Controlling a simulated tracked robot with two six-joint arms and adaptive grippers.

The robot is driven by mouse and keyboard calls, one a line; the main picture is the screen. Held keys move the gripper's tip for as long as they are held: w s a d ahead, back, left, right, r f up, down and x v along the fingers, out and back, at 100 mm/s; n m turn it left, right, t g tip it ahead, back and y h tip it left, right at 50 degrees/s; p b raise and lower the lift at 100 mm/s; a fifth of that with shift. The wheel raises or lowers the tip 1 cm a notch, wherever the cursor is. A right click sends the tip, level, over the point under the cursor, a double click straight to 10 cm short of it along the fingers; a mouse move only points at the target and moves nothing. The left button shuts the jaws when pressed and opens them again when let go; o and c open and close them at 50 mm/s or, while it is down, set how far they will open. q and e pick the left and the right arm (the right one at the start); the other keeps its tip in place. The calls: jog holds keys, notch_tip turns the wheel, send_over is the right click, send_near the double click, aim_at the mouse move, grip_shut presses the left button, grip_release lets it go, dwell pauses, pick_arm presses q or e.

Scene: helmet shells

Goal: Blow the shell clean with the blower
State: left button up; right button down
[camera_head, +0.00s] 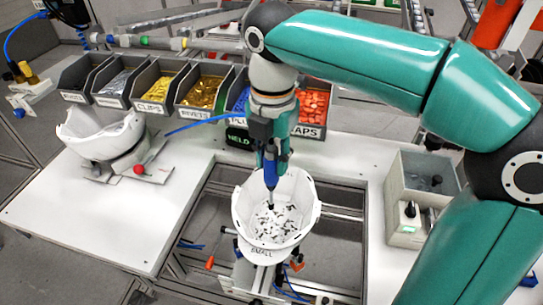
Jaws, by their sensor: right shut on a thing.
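A white helmet shell (250,222), lettered on its front, sits open side up in a fixture over the frame opening. Dark and light bits (277,224) lie scattered on its inside floor. My right gripper (270,148) is above the shell, shut on the blue blower (270,172). The blower hangs nozzle down, its dark tip inside the shell mouth above the bits. A blue hose runs left from near the gripper. Part of the shell's far rim is hidden behind the blower. My left gripper is not in view.
Another white shell (100,137) rests on a stand with a red knob at the left. Bins of parts (147,103) line the back, partly hidden by my right arm. A grey box (403,205) stands at the right. The white table (115,222) is clear at front left.

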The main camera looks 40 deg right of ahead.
jog(key=shift+w+a, duration=0.1)
dwell(0.3)
jog(key=shift+w+a+p, duration=0.9)
jog(key=shift+w+p, duration=0.05)
jog(key=shift+w, duration=0.1)
jog(key=shift+w+d, duration=0.15)
dwell(0.4)
jog(key=w+d+p, duration=0.2)
jog(key=d, duration=0.1)
jog(key=shift+w+d, duration=0.1)
jog(key=shift+w, duration=0.2)
dwell(0.6)
jog(key=shift+w+d, duration=0.1)
jog(key=shift+w, duration=0.05)
dwell(0.6)
